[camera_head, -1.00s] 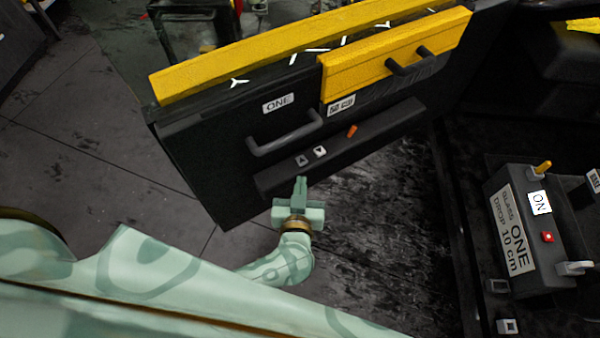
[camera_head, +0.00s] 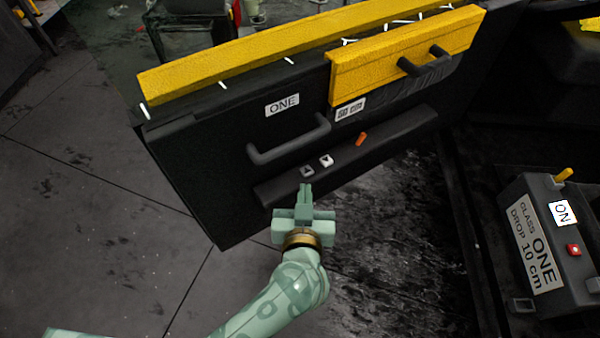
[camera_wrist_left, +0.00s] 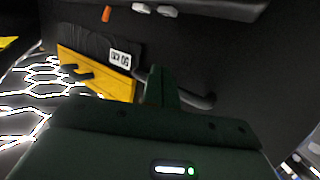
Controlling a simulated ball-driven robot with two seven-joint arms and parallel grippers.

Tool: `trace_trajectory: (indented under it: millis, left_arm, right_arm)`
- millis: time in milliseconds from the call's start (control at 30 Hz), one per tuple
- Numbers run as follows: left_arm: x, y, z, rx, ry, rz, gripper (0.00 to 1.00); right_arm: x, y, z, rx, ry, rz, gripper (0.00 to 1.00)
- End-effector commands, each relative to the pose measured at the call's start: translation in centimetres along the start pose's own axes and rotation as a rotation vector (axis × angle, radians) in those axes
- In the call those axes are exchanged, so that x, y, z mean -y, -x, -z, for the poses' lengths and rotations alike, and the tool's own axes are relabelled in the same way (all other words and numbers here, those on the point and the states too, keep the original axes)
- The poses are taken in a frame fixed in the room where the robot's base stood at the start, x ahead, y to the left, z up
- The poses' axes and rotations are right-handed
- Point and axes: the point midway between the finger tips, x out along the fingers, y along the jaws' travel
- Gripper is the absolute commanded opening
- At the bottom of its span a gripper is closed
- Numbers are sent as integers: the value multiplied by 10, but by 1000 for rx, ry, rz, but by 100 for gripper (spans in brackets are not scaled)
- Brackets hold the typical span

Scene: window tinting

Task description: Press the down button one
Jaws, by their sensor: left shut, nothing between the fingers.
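The door panel labelled ONE (camera_head: 282,105) has a black armrest ledge (camera_head: 285,187) with two small square buttons. The left button (camera_head: 307,171) is grey with a light mark. The right button (camera_head: 326,160) is whiter with a dark mark; the marks are too small to tell which is down. My left gripper (camera_head: 306,190) is shut and empty, its tips just below the left button in the head view. In the left wrist view its fingers (camera_wrist_left: 160,85) show apart from the two buttons, seen at the top (camera_wrist_left: 140,7). My right gripper is not in view.
An orange switch (camera_head: 361,139) sits right of the buttons. A black handle (camera_head: 290,140) is above the ledge, and a yellow panel (camera_head: 405,58) with a handle is at upper right. A control box (camera_head: 540,240) reading GLASS ONE DROP 10 cm stands at right. The floor at left is open.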

Motion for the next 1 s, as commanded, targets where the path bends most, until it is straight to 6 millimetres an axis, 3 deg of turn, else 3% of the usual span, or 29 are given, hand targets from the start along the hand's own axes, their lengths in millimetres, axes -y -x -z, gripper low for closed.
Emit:
trace_trajectory:
  millis: [367,833,1000]
  left_arm:
    - [0,-10,-3,0,0,2,0]
    - [0,-104,-7,3,2,1,0]
    - [0,-109,-34,8,2,1,0]
  right_arm:
    - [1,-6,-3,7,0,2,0]
    - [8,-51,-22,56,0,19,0]
    - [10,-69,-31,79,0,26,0]
